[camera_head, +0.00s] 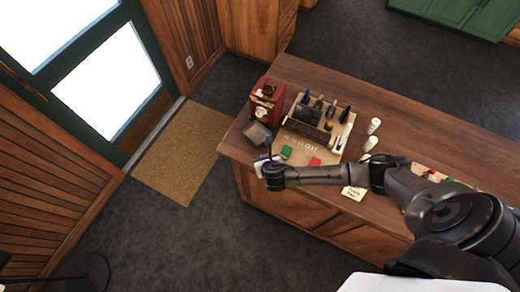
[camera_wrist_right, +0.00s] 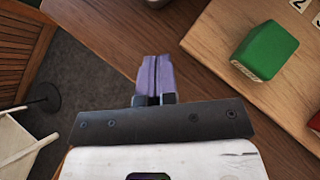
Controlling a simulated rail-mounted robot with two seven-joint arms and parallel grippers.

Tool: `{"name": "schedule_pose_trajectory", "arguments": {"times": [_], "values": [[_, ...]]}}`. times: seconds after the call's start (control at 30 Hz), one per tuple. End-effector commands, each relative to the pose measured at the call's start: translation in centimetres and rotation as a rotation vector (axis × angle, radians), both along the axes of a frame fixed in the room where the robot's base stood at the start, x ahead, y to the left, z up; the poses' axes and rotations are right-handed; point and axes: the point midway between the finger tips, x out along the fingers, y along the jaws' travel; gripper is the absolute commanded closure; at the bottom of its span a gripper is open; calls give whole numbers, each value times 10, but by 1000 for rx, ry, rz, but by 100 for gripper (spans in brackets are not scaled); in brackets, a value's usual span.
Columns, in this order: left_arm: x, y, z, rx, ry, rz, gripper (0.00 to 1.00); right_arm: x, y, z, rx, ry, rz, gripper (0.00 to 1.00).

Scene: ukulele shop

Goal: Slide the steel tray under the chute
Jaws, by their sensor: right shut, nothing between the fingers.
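A small grey tray-like piece (camera_head: 257,133), apparently the steel tray, lies near the left end of the wooden counter, just in front of a dark red box (camera_head: 267,98). The box seems to carry the chute, but I cannot make out its outlet. My right gripper (camera_head: 268,151) is at the counter's front left edge, a little in front of the grey piece and apart from it. In the right wrist view its fingers (camera_wrist_right: 153,80) are shut together with nothing between them. My left gripper is not in view.
A green block (camera_head: 286,152) and a red block (camera_head: 314,162) lie on a wooden board right of my right gripper. The green block also shows in the wrist view (camera_wrist_right: 265,51). A wooden organizer (camera_head: 320,122) with bottles stands behind. Two white bottles (camera_head: 373,126) stand farther right.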

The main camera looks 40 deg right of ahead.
Motion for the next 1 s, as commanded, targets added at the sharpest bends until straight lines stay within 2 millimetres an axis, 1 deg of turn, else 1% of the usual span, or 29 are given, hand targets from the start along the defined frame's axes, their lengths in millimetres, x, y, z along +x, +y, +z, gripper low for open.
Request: {"name": "schedule_pose_trajectory", "arguments": {"times": [0.03, 0.1, 0.13, 0.2, 0.4, 0.53, 0.9, 1.0], "values": [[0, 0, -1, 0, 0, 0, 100, 6, -2, -6, -1, 0, -2, 100], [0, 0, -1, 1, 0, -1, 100, 12, -5, -12, 0, -1, -1, 100], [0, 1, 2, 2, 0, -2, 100, 17, -8, -9, -1, -2, -3, 100], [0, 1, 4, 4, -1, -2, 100, 26, -11, -9, 1, -1, -1, 100], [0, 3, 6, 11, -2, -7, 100, 41, -18, -10, 1, 0, -1, 100], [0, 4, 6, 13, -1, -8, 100, 45, -20, -10, 1, -1, 0, 100], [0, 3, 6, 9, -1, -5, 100, 46, -21, -10, 1, 0, 1, 100], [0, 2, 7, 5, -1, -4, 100, 50, -22, -10, 0, 0, 0, 100]]}}
